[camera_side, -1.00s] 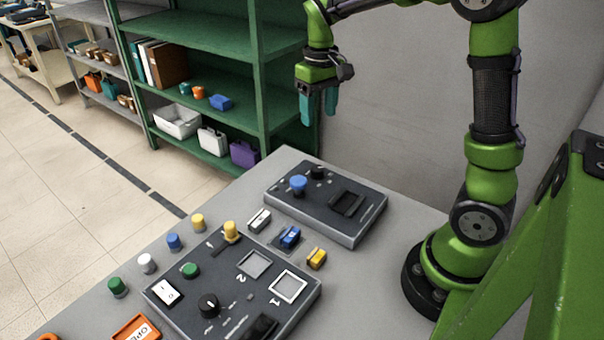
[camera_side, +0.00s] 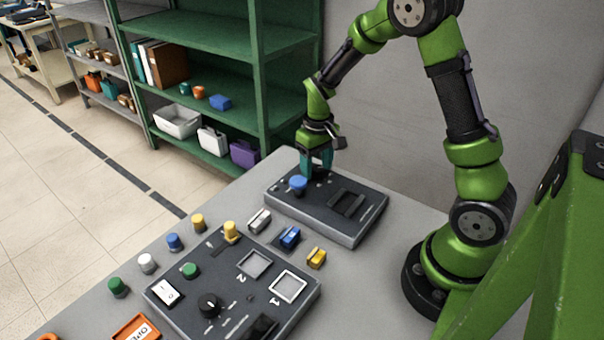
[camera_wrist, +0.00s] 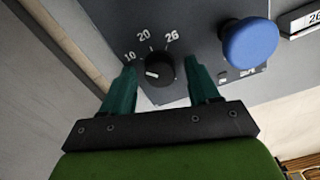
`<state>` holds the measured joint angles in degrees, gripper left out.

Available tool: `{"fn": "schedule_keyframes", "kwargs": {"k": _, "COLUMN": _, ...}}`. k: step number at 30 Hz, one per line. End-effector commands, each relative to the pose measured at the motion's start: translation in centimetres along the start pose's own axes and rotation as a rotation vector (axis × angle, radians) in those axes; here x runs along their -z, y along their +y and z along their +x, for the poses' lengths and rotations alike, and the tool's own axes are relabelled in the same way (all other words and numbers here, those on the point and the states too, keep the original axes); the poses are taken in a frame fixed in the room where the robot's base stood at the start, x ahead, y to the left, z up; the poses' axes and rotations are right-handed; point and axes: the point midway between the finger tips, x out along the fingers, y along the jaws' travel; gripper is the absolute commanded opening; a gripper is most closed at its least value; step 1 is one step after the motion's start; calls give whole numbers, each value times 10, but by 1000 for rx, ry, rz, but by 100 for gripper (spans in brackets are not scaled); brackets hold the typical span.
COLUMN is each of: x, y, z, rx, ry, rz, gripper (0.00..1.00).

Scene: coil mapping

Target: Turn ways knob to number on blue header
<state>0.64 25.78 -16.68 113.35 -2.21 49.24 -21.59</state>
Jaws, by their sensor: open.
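The ways knob (camera_wrist: 160,67) is small, round and black, on the dark far panel (camera_side: 348,228). Numbers 10, 20 and 26 are printed around it. Its white mark lies on the left side, towards 10. My gripper (camera_side: 316,170) points down at this panel; in the wrist view its open teal fingers (camera_wrist: 162,76) stand on either side of the knob, with gaps visible. In the side view the fingers hide the knob. A blue header (camera_side: 290,237) sits on the table in front of the panel; its number is too small to read.
A blue mushroom button (camera_side: 298,184) stands close beside the knob, also in the wrist view (camera_wrist: 250,43). A label (camera_wrist: 305,20) showing part of a number is at that view's right edge. A nearer control panel (camera_side: 225,315) and several coloured parts occupy the table.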

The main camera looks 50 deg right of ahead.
Motion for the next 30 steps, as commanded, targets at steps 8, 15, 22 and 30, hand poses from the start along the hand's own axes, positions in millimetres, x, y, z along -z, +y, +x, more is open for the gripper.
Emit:
{"fn": "schedule_keyframes", "kwargs": {"k": 8, "x": 0, "y": 0, "z": 0, "rx": 0, "ry": 0, "rz": 0, "gripper": 47}}
{"fn": "schedule_keyframes", "kwargs": {"k": 15, "x": 0, "y": 0, "z": 0, "rx": 0, "ry": 0, "rz": 0, "gripper": 10}}
{"fn": "schedule_keyframes", "kwargs": {"k": 22, "x": 0, "y": 0, "z": 0, "rx": 0, "ry": 0, "rz": 12, "gripper": 4}}
{"fn": "schedule_keyframes", "kwargs": {"k": 30, "x": 0, "y": 0, "z": 0, "rx": -1, "ry": 0, "rz": 126, "gripper": 4}}
